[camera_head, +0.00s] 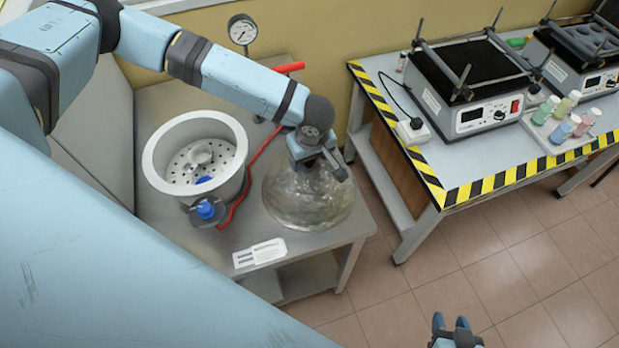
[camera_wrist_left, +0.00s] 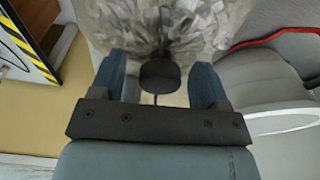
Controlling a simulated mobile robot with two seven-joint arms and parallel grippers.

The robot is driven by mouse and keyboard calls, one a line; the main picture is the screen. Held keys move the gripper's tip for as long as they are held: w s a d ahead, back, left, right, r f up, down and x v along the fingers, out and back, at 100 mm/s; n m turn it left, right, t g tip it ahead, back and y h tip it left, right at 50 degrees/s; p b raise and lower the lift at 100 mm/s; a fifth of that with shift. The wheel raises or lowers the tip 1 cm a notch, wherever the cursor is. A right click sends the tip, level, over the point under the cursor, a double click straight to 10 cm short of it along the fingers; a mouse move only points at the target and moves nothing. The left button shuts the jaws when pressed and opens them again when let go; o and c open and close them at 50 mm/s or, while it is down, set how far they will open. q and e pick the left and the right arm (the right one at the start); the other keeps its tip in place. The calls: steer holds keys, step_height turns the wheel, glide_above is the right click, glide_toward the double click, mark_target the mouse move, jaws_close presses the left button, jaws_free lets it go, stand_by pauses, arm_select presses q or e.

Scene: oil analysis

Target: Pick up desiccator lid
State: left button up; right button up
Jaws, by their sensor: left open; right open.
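The desiccator lid is a clear glass dome (camera_head: 305,205) standing on the grey table, right of the desiccator base. It also shows in the left wrist view (camera_wrist_left: 185,25). Its dark round knob (camera_wrist_left: 160,77) sits between the fingers of my left gripper (camera_head: 320,165), with gaps visible on both sides. The left gripper is open over the lid's top. In the head view the gripper hides the knob. The desiccator base (camera_head: 156,165) is a white, open bowl with a perforated plate inside. My right gripper (camera_head: 455,330) is open and empty at the bottom edge, over the floor.
A red hose (camera_head: 253,157) runs between base and lid towards the wall gauge (camera_head: 242,29). A blue-knobbed valve (camera_head: 206,210) juts from the base. A white label (camera_head: 260,253) lies at the table's front. A striped bench (camera_head: 436,187) with hotplates stands right.

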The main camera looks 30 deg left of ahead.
arm_select(q)
jaws_close()
steer(key=shift+r, duration=0.1)
steer(key=shift+r, duration=0.1)
stand_by(0.3)
